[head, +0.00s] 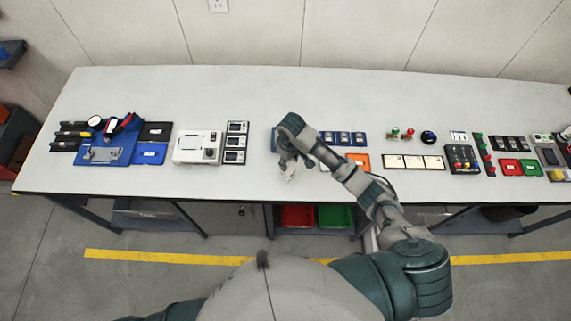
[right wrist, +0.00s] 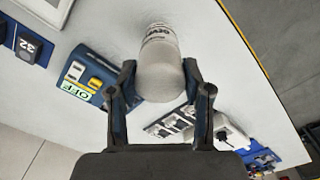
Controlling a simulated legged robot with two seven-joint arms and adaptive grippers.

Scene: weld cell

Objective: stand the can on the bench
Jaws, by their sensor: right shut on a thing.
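My right gripper (head: 287,163) is low over the white bench (head: 250,85), near its front edge and left of centre. In the right wrist view, the gripper (right wrist: 161,85) is shut on a pale grey-white can (right wrist: 160,62) with dark lettering, one finger on each side. In the head view only a small pale part of the can (head: 289,172) shows below the fingers; the rest is hidden by the hand. I cannot tell whether its base touches the bench. My left gripper is out of view.
A white device (head: 198,147) and several small meters (head: 236,141) stand to the left. A blue box with switches (right wrist: 92,75) is close beside the can. An orange tray (head: 359,160) and white-faced panels (head: 413,162) lie to the right. The bench's back strip is clear.

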